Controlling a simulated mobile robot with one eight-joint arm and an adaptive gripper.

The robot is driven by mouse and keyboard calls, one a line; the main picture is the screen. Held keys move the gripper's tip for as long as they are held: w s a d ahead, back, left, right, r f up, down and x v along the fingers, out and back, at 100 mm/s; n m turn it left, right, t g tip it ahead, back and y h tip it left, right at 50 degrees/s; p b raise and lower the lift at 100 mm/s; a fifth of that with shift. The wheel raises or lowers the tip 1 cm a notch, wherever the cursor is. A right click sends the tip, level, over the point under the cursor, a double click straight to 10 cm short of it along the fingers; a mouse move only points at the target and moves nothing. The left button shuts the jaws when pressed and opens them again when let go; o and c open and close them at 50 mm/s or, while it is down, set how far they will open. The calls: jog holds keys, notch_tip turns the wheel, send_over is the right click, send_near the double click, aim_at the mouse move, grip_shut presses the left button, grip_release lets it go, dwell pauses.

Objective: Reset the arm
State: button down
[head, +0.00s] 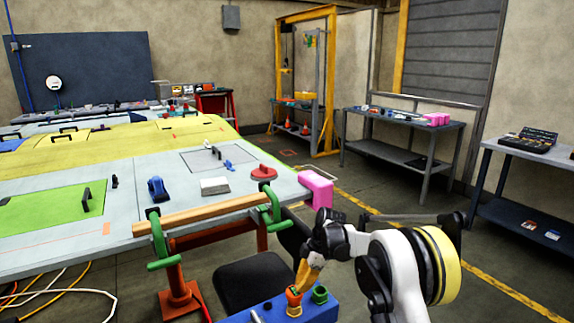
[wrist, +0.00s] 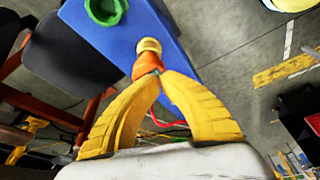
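My gripper (head: 301,284) points down at a blue block at the bottom of the head view. Its two yellow fingers (wrist: 156,76) come together at the tips in the wrist view, at the upper end of an orange fitting with a brass-coloured end. The orange fitting (head: 293,297) is upright at the blue block (head: 262,310) in the head view and shows just beyond the fingertips in the wrist view (wrist: 147,64). The fingers look shut on it, partly covering it. My arm reaches in from the lower right.
A green fitting (head: 319,294) stands on the block, right of the orange one. A dark chair (head: 250,282) is close by on the left. The workbench (head: 130,232) carries a wooden bar (head: 208,213) in green clamps and a pink block (head: 316,189). Floor to the right is open.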

jog(key=s+d+r+m+t+h, duration=0.15)
jog(key=s+d+r+m, duration=0.3)
jog(key=s+r, duration=0.5)
jog(key=s+d+r+m+t, duration=0.25)
jog(key=s+r+m, duration=0.35)
jog(key=r, duration=0.7)
jog(key=s+d+m+t, duration=0.1)
jog(key=s+d+m, duration=0.1)
jog(key=s, duration=0.5)
jog(key=s+d+f+m+t+h, duration=0.1)
jog(key=s+d+m, duration=0.1)
jog(key=s, duration=0.6)
jog(key=s+d+m+t+h, duration=0.1)
jog(key=s+d+m, duration=0.1)
jog(key=s+m, duration=0.2)
jog(key=s, duration=0.3)
jog(key=shift+s+d+f+m+t, duration=0.3)
jog(key=shift+s+m, duration=0.05)
